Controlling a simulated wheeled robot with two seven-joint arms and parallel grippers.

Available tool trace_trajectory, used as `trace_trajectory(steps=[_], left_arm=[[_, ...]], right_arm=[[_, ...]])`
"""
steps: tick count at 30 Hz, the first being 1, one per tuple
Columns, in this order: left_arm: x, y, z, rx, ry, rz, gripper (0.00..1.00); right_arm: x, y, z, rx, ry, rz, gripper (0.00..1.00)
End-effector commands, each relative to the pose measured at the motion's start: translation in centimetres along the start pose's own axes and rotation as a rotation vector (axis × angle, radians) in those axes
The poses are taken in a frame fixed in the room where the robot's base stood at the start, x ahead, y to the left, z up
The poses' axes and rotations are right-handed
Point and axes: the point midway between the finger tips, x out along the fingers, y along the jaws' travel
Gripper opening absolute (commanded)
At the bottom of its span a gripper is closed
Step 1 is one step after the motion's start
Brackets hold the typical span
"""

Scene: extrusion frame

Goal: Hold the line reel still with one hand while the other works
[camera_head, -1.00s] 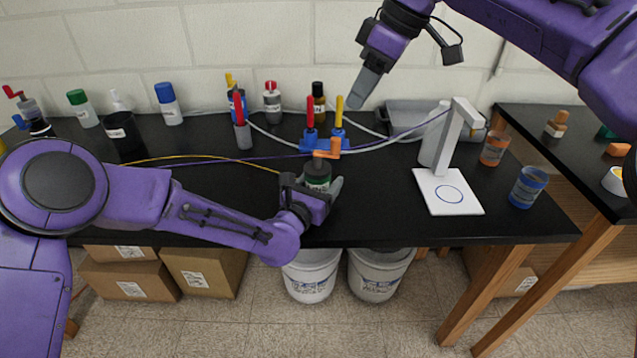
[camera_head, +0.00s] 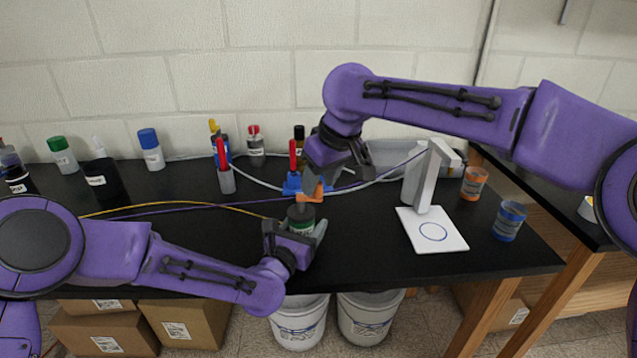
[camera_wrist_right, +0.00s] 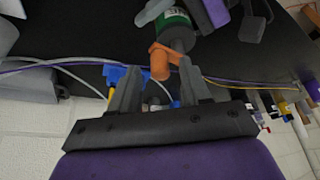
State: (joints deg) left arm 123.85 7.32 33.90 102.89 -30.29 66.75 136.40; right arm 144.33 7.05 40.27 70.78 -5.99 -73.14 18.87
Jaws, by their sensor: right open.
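The line reel (camera_head: 301,218) is a dark upright cylinder with a green label and an orange crank-like top (camera_head: 312,193), near the front of the black table. My left gripper (camera_head: 297,234) has its fingers on both sides of the reel's body and appears shut on it. My right gripper (camera_head: 315,182) is open, just above and behind the orange top. In the right wrist view, the open fingers (camera_wrist_right: 160,88) point toward the orange top (camera_wrist_right: 160,60). The reel's green label (camera_wrist_right: 174,20) shows beyond it. Contact with the orange top cannot be told.
A blue valve block (camera_head: 292,184) with a red handle stands just behind the reel. A white stand (camera_head: 432,228) with a blue circle is at the right, beside orange (camera_head: 474,182) and blue (camera_head: 508,220) jars. Yellow and purple lines cross the table leftward.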

Motion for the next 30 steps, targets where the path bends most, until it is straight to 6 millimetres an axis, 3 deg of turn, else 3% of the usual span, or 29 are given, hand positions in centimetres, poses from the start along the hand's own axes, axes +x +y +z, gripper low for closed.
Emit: trace_trajectory(steps=[3, 11, 12, 16, 30], left_arm=[[-0.01, 0.0, -0.04, 0.0, 0.001, 0.0, 0.31], [-0.02, -0.01, -0.06, 0.0, 0.001, 0.0, 0.31], [-0.02, -0.01, -0.06, 0.0, 0.001, 0.0, 0.31], [-0.02, -0.01, -0.05, 0.0, 0.001, 0.0, 0.31], [-0.01, 0.0, -0.05, 0.001, 0.001, 0.0, 0.31]], right_arm=[[1.17, -0.05, 0.01, -0.001, -0.001, 0.0, 0.47], [1.45, -0.06, -0.01, -0.002, 0.001, 0.0, 0.47], [1.45, -0.06, -0.01, -0.002, 0.001, 0.0, 0.44], [1.43, -0.05, -0.01, -0.002, 0.001, 0.0, 0.02], [1.52, 0.19, -0.23, -0.078, -0.001, -0.034, 0.0]])
